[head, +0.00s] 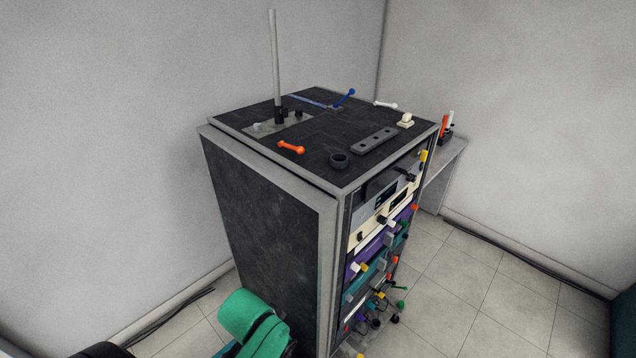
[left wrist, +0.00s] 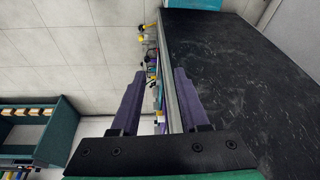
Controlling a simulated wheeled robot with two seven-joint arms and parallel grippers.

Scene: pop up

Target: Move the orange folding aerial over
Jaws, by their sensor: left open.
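The orange folding aerial (head: 291,147) lies on the dark top of the equipment rack (head: 270,225), near its left front edge. It is a short bar with rounded ends. My green left arm shows at the bottom of the head view, low beside the rack, with its fingers out of that view. In the left wrist view my left gripper (left wrist: 158,75) has two purple fingers apart, with nothing held. The rack's dark side and light edge show behind and to the right of the fingers. The orange aerial is not visible there. My right gripper is not in view.
A black ring (head: 340,160), a grey holed bar (head: 374,140), a blue aerial (head: 345,98) and a white one (head: 385,105) are also on top. Coloured knobs stick out of the front.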

